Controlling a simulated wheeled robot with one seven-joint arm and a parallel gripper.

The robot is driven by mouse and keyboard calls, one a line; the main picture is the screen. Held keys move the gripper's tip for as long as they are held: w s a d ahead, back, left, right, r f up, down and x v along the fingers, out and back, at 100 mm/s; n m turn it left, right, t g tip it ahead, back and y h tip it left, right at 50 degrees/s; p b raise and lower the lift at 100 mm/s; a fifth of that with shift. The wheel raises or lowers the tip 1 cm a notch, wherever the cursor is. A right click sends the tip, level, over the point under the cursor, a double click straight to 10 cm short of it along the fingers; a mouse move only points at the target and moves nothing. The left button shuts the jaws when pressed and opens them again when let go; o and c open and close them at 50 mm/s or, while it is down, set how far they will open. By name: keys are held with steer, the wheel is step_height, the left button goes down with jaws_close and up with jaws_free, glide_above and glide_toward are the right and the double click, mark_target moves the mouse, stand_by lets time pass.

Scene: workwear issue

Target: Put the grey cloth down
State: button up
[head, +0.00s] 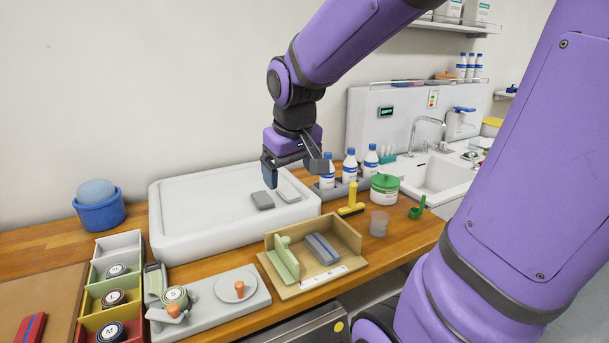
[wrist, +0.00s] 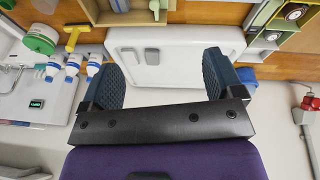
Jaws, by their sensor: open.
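A dark grey folded cloth (head: 262,200) lies flat on the right part of a white raised tray (head: 190,233). A paler grey flat piece (head: 287,192) lies just to its right. In the wrist view the grey cloth (wrist: 152,56) and the paler piece (wrist: 125,57) lie side by side on the tray (wrist: 190,72). My gripper (head: 293,167) is above the tray's back right part, over and behind the two pieces. In the wrist view my gripper (wrist: 163,78) has its fingers wide apart with nothing between them.
Blue-capped bottles (head: 349,165) stand in a grey holder right of the tray. A yellow scraper (head: 352,202), a green-lidded tub (head: 384,188) and a wooden box (head: 313,267) are close by. A blue bowl (head: 100,212) stands left. Most of the tray's left is bare.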

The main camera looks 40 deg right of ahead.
steer(key=s+a+r+t, duration=0.1)
steer(key=s+a+r, duration=0.1)
steer(key=s, duration=0.3)
steer(key=s+a+r+n+t+y, duration=0.1)
steer(key=s+a+r, duration=0.1)
steer(key=s+a, duration=0.3)
steer(key=shift+s+r, duration=0.4)
steer(key=shift+s, duration=0.4)
